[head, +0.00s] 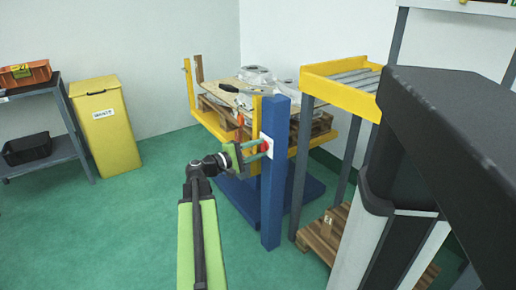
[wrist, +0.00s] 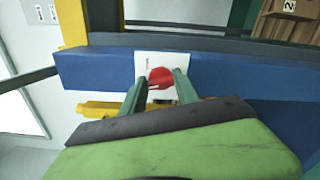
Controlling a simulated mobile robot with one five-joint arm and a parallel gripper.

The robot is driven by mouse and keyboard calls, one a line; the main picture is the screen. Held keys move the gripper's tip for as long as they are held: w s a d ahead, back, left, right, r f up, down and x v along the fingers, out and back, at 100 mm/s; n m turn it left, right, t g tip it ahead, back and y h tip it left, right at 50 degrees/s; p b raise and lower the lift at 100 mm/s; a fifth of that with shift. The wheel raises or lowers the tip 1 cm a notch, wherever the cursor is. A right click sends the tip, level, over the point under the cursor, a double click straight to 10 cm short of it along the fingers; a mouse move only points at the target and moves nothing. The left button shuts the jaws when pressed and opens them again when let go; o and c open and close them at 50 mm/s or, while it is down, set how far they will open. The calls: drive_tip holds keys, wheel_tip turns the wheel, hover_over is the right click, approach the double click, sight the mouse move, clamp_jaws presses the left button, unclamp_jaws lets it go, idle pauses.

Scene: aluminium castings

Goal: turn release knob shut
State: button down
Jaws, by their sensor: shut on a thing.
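The release knob (wrist: 160,77) is red and sits on a white plate (wrist: 147,64) on a blue post (wrist: 229,76). In the head view the knob (head: 265,146) shows at the end of my gripper (head: 257,149), on the near face of the blue post (head: 274,190). In the wrist view my gripper (wrist: 158,84) has one green finger on each side of the knob, shut on it. The fingers hide parts of the knob's sides. The knob's turn position cannot be told clearly.
Behind the post, a yellow-framed stand holds a pallet (head: 226,116) with castings (head: 257,76). A yellow roller rack (head: 345,90) stands to the right. A yellow bin (head: 104,125) and a grey shelf (head: 62,152) stand at left. The green floor between is clear.

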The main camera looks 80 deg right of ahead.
drive_tip(key=n, duration=0.5)
drive_tip(key=shift+w+n, duration=0.1)
drive_tip(key=shift+n, duration=0.2)
idle(0.5)
drive_tip(key=c, duration=0.9)
unclamp_jaws()
drive_tip(key=shift+r, duration=0.1)
drive_tip(key=v, duration=1.7)
drive_tip(key=shift+w+a, duration=0.1)
drive_tip(key=shift+a, duration=0.05)
